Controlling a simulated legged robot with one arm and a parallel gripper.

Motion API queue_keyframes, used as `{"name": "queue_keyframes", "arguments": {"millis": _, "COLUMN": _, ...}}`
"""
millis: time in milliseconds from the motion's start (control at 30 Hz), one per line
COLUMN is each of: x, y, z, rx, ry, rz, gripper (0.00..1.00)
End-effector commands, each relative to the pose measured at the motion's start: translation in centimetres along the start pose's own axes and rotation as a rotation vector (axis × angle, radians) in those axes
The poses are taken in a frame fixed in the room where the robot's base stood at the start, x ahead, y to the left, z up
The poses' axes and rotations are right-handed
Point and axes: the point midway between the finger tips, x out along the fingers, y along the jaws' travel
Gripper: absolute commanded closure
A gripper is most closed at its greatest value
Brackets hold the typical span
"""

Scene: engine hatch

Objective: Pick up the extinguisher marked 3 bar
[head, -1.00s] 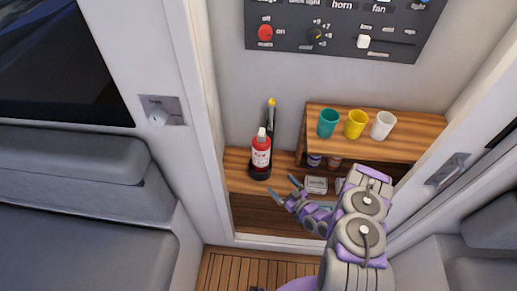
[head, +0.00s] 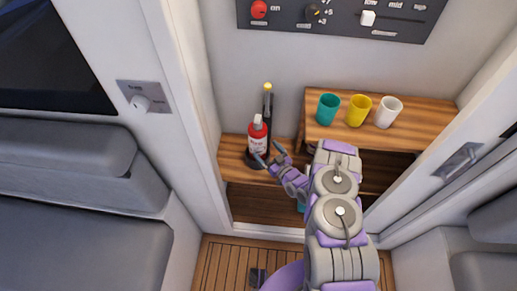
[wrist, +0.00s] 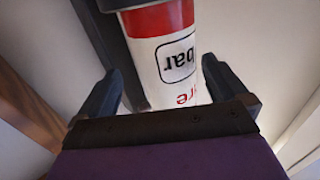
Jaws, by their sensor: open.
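The red extinguisher (head: 258,135) with a white label stands upright in a dark base on the low wooden shelf, left of the cups. My gripper (head: 268,152) is open in front of it, one finger at each side of its lower body in the head view. In the wrist view the extinguisher (wrist: 165,55) fills the upper middle, between and beyond the two open fingers (wrist: 162,88). Its boxed label shows "bar"; I cannot read a number. I cannot tell whether a finger touches it.
A dark rod with a yellow tip (head: 267,100) stands right behind the extinguisher. A raised wooden shelf (head: 425,108) to the right holds teal (head: 328,108), yellow (head: 359,110) and white (head: 389,112) cups. A control panel (head: 340,18) is on the wall above. The door frame is close on the left.

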Motion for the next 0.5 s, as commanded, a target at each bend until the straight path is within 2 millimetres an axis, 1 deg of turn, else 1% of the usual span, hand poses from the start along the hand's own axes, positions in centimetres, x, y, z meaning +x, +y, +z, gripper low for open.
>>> {"name": "queue_keyframes", "arguments": {"millis": 167, "x": 1.3, "y": -0.5, "z": 0.1, "rx": -0.005, "ry": -0.004, "rz": -0.003, "gripper": 0.0}}
{"name": "queue_keyframes", "arguments": {"millis": 300, "x": 3.3, "y": -0.8, "z": 0.4, "rx": -0.009, "ry": -0.006, "rz": -0.005, "gripper": 0.0}}
{"name": "queue_keyframes", "arguments": {"millis": 400, "x": 4.6, "y": -0.7, "z": 0.3, "rx": -0.008, "ry": -0.004, "rz": -0.003, "gripper": 0.0}}
{"name": "queue_keyframes", "arguments": {"millis": 500, "x": 5.5, "y": -0.4, "z": 0.2, "rx": -0.006, "ry": -0.002, "rz": -0.002, "gripper": 0.0}}
